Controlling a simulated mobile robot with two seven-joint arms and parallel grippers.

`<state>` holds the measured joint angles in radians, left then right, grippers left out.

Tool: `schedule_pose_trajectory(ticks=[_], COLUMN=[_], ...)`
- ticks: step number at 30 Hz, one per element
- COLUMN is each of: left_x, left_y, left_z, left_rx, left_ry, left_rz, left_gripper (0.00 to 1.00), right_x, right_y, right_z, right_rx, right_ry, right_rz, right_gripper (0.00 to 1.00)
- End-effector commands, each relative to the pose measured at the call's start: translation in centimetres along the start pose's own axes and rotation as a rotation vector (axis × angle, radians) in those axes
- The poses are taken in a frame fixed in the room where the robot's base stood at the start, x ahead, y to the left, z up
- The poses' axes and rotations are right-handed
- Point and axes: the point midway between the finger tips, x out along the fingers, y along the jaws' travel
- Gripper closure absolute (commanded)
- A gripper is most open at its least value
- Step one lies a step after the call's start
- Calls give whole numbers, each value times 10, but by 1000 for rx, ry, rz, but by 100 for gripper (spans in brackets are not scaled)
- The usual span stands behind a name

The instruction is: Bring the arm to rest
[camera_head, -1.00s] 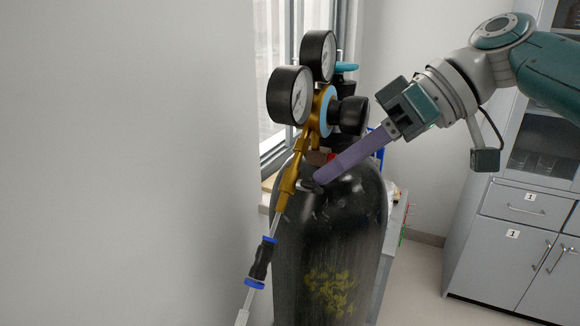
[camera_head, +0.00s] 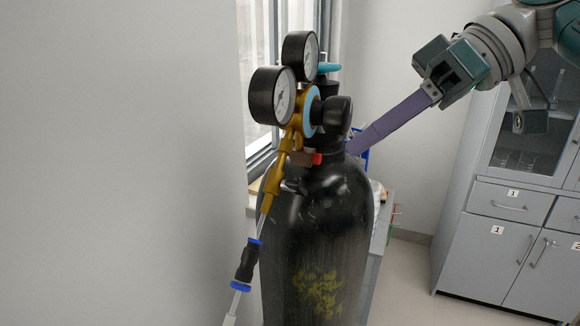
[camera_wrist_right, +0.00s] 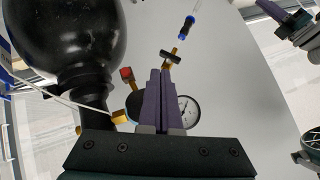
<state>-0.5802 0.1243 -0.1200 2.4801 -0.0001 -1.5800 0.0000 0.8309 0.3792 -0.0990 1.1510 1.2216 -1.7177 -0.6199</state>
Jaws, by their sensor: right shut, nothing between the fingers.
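My right gripper (camera_head: 354,148) comes in from the upper right with its long purple fingers together. Its tips are close to the right side of the black gas cylinder's neck in the head view; whether they touch cannot be told. In the right wrist view the fingers (camera_wrist_right: 160,75) are shut with nothing between them. The black cylinder (camera_head: 315,220) stands upright and also fills the upper left of the wrist view (camera_wrist_right: 65,30). Purple finger-like parts (camera_wrist_right: 272,9) at the wrist view's upper right look like my left gripper, cut off by the edge.
A brass regulator (camera_head: 284,160) with two gauges (camera_head: 272,96) sits on the cylinder, with a hose fitting (camera_head: 246,265) hanging below. A window (camera_head: 262,50) and wall are behind and left. A grey cabinet (camera_head: 490,240) stands right, with open floor between.

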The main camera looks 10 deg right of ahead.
Motion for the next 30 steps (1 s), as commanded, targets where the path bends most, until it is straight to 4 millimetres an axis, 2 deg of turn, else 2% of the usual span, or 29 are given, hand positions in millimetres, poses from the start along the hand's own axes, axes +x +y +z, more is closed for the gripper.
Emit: schedule_pose_trajectory(ticks=[3,6,8,10,14,15,18,20,21,24,30], left_x=[8,9,9,9,9,9,9,8,8,8,9], left_y=[1,2,2,3,3,3,3,3,3,2,1], left_z=[2,3,2,2,2,2,2,2,2,2,3], left_rx=[-2,-4,-6,-8,-10,-10,-9,-9,-8,-7,-2], left_ry=[0,1,1,2,2,2,2,2,2,2,0], left_rz=[2,4,5,6,8,8,7,7,7,6,2], left_gripper=[100,100,100,100,100,100,100,100,100,100,100], right_x=[-18,-26,-23,-10,34,47,74,84,88,91,77], right_y=[3,3,4,5,5,3,-10,-21,-29,-50,-84], right_z=[-1,0,6,22,81,103,155,182,199,231,268], right_rx=[-3,0,8,29,95,117,172,202,224,276,367], right_ry=[4,2,-13,-53,-176,-214,-288,-317,-330,-342,-329], right_rz=[8,11,19,42,132,170,271,332,374,469,621], right_gripper=[100,100,100,100,100,100,100,100,100,100,100])
